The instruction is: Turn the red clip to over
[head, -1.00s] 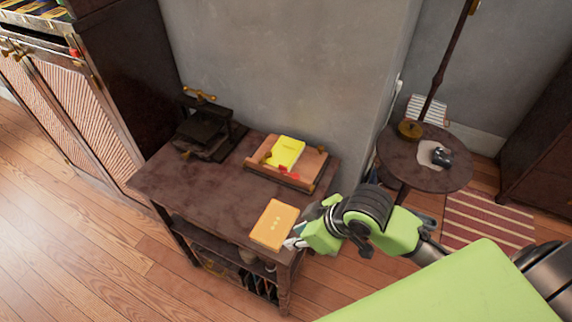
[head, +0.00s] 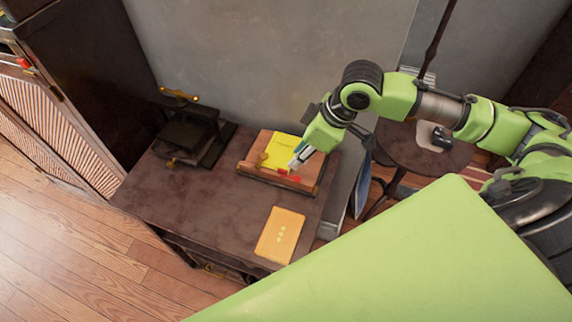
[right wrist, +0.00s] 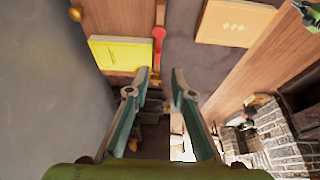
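The red clip (head: 289,177) sits at the front edge of a wooden stand (head: 264,177) on the dark side table. In the right wrist view the red clip (right wrist: 158,34) is a small upright bar with a rounded end, beside the yellow card (right wrist: 121,53). My right gripper (head: 298,160) is over the right part of the stand, close to the clip in the head view. In the wrist view its two fingers (right wrist: 161,76) are apart with nothing between them, and the clip lies beyond the tips. Contact cannot be told. My left gripper is not in view.
An orange card (head: 280,235) lies on the table's front right. A dark press with a brass handle (head: 188,133) stands at the table's back left. The table's front left (head: 195,205) is bare. A grey wall rises behind.

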